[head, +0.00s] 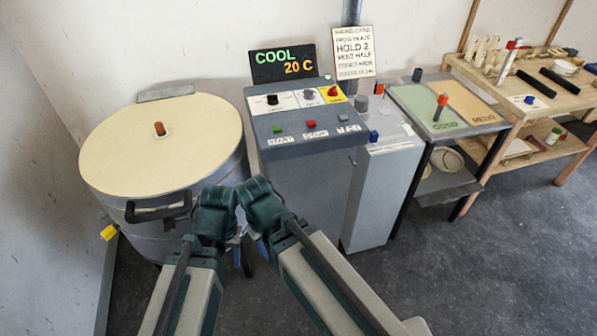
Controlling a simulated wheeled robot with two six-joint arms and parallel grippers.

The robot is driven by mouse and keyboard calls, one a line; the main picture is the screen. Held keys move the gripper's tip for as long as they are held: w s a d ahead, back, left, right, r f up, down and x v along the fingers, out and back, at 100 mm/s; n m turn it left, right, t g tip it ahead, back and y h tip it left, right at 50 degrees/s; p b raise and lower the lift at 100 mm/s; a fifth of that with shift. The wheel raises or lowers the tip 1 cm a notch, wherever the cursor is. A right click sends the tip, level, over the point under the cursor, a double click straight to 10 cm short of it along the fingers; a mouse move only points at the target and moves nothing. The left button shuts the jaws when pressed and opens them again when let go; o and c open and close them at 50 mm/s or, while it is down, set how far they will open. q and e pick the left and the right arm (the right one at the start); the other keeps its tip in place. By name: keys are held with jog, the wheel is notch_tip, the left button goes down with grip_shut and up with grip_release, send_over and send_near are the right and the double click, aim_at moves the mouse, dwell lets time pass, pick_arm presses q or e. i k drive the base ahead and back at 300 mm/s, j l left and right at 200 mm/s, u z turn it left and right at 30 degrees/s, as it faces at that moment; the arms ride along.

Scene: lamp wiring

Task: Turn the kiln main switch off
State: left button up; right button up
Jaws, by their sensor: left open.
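The kiln control desk (300,108) stands right of the round kiln (160,145). On its sloped panel, a red knob (333,90) on a yellow plate, which looks like the main switch, sits at the right end of the upper row. Its exact setting is too small to read. My left gripper (243,257) is low in front of the kiln and desk, well away from the red knob, mostly hidden behind the arm links. It is open and holds nothing I can see. My right arm comes in from the lower right; its gripper is hidden.
A display (283,64) reads COOL 20 C. The panel also has a black knob (272,99), a green button (277,129) and a red button (311,123). A grey cabinet (382,190), a green-and-tan-topped stand (430,112) and a wooden bench (535,103) stand to the right.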

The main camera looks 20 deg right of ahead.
aim_at(332, 91)
jog(key=z, duration=1.65)
jog(key=i, duration=0.6)
